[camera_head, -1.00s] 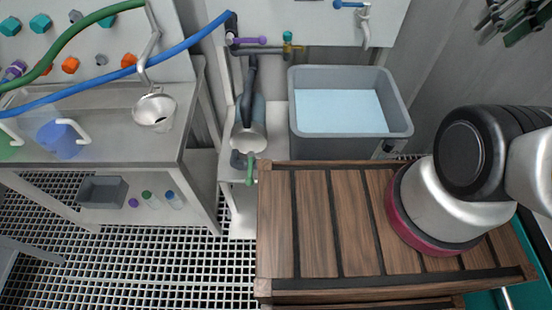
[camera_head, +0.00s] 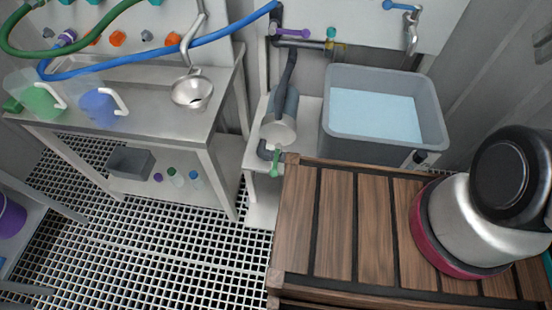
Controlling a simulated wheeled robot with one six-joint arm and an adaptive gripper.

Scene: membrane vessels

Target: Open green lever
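A small green lever (camera_head: 275,163) hangs at the lower front end of a grey cylindrical vessel (camera_head: 280,125), just left of the wooden-slatted top's near corner. It points roughly downward in the picture. A dark hose runs up from the vessel to the pipework. A purple lever (camera_head: 293,32) sits on the pipe above, and a small teal and yellow fitting is to its right. My arm's base shows at the right edge. My gripper is not in the picture.
A grey tub (camera_head: 384,135) of pale water stands behind the wooden top (camera_head: 335,225). A metal table (camera_head: 150,118) at left carries a metal funnel (camera_head: 192,92), a blue jug (camera_head: 100,108) and a green jug (camera_head: 42,100). The grated floor (camera_head: 160,235) is open at the lower left.

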